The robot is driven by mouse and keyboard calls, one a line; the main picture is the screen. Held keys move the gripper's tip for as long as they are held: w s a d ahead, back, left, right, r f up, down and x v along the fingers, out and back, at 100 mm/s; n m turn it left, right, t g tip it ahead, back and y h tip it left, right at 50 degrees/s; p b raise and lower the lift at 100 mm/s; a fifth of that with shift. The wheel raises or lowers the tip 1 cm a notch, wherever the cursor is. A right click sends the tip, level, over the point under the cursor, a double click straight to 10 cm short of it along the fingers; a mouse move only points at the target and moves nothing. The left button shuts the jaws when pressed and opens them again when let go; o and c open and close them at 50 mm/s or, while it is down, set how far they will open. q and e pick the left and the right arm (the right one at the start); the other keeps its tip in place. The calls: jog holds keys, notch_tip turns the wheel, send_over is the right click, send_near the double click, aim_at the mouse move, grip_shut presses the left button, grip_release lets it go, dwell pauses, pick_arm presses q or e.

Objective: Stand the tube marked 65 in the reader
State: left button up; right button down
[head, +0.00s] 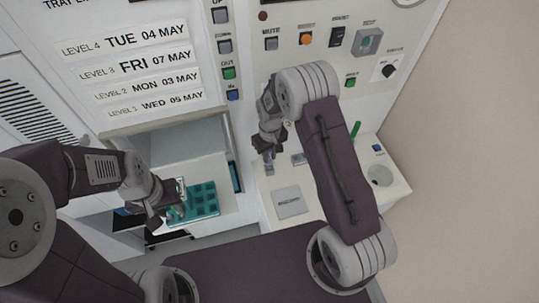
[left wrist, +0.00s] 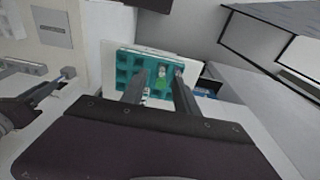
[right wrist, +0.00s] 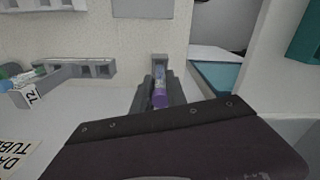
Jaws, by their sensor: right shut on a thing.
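My right gripper (head: 268,158) is shut on a tube with a purple end (right wrist: 160,99), just above the white counter. The tube shows between the fingers in the right wrist view; its number cannot be read. A small grey upright block (right wrist: 159,62) stands directly beyond the tube; I cannot tell whether they touch, or whether it is the reader. My left gripper (head: 165,207) is at the teal rack (head: 206,190).
A grey slotted rack (right wrist: 90,68) stands left of the held tube. A tube labelled 72 (right wrist: 31,95) is at far left. A grey square plate (head: 290,201) lies on the counter (head: 268,205). The button panel (head: 300,70) rises behind.

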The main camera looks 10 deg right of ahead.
jog(key=shift+f, duration=0.2)
jog(key=shift+f+b, duration=0.4)
jog(key=shift+f, duration=0.1)
jog(key=shift+f+b, duration=0.5)
jog(key=shift+f, duration=0.1)
jog(key=c, duration=1.3)
grip_release()
jog(key=shift+o, duration=0.2)
jog(key=shift+r, duration=0.1)
